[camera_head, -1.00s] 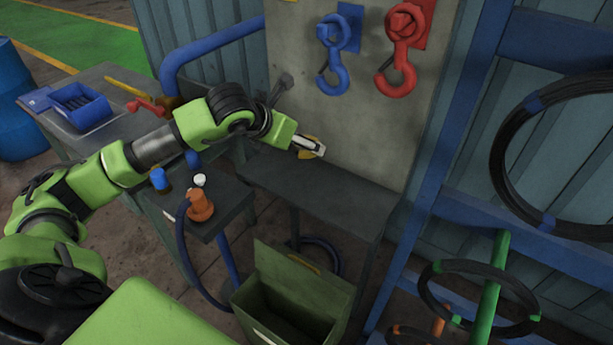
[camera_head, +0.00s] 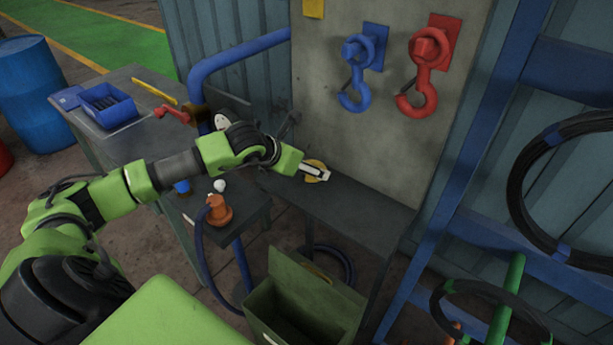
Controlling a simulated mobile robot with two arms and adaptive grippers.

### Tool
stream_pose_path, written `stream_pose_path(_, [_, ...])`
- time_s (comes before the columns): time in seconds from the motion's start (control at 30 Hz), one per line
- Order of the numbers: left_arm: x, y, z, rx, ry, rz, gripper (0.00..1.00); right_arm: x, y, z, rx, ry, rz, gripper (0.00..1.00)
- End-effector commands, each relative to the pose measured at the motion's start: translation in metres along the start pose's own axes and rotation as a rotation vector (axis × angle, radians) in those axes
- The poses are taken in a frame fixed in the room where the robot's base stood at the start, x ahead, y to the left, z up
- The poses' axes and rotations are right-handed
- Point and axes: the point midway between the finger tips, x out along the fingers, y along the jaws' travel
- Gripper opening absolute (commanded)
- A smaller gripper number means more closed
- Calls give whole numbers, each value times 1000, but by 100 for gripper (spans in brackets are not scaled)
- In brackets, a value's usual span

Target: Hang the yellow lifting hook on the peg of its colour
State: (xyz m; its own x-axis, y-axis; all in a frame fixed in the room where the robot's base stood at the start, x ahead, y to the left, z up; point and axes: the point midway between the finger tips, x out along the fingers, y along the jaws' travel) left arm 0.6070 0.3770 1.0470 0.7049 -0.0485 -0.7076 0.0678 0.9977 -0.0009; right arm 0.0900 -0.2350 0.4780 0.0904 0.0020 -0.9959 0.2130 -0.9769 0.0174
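The yellow lifting hook (camera_head: 316,163) is a small yellow shape at the lower part of the grey panel, just above the dark shelf. My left gripper (camera_head: 316,173) is right at it, and its pale fingers cover much of the hook. I cannot tell whether the fingers are closed on it or whether it touches the shelf. A yellow plate (camera_head: 313,8) shows at the top edge of the view, high on the panel; any peg on it is out of view. My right gripper is not in view.
A blue hook (camera_head: 356,88) and a red hook (camera_head: 418,92) hang on the panel (camera_head: 345,140). The shelf (camera_head: 340,205) below is mostly clear. An open green bin (camera_head: 310,290) stands beneath. A blue frame with black coils (camera_head: 535,190) stands at right.

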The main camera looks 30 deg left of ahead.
Motion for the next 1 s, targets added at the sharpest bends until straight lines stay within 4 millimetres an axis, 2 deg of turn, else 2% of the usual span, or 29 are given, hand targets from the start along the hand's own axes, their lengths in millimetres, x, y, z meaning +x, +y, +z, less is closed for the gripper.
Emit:
stream_pose_path(0.2, [18, -1, -18, -1, -1, -1, 32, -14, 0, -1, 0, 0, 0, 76])
stream_pose_path(0.33, [30, 0, -28, -1, -4, -1, 32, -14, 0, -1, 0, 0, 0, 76])
stream_pose_path(0.8, [35, 0, -34, 1, -6, -1, 32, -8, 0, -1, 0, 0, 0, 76])
stream_pose_path(0.83, [36, 0, -36, 0, 0, 0, 82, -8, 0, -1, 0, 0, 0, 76])
stream_pose_path(0.9, [35, 0, -36, 0, 0, 0, 96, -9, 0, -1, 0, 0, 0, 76])
stream_pose_path(1.0, [35, 0, -36, 0, 0, 0, 96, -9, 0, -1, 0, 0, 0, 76])
